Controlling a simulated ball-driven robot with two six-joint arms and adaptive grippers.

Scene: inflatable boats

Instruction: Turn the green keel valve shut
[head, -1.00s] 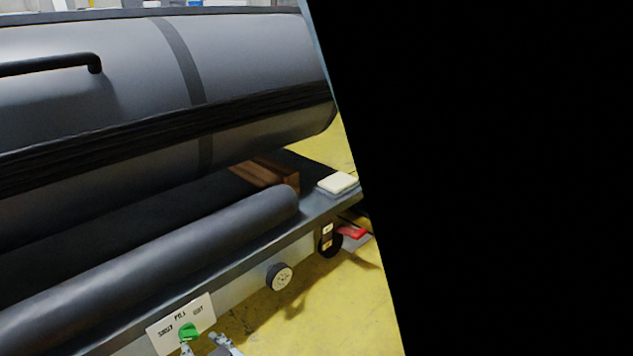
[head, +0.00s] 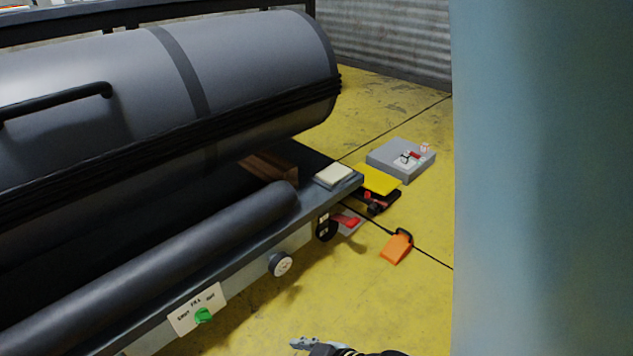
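The green keel valve (head: 203,315) is a small knob on a white label plate (head: 184,321) on the front side of the bench, at the lower left of the head view. I cannot tell exactly where the knob points. My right gripper (head: 298,344) is at the bottom edge, to the right of the valve and apart from it. Its arm runs off to the right. Only part of it shows, side-on, so its opening is unclear. My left gripper is not in view.
A grey boat tube (head: 250,75) and a dark roll (head: 150,265) lie on the bench. A round dial (head: 281,264) sits on its side. An orange item (head: 396,248) and a grey box (head: 400,158) are on the yellow floor. A pale blue surface hides the right side.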

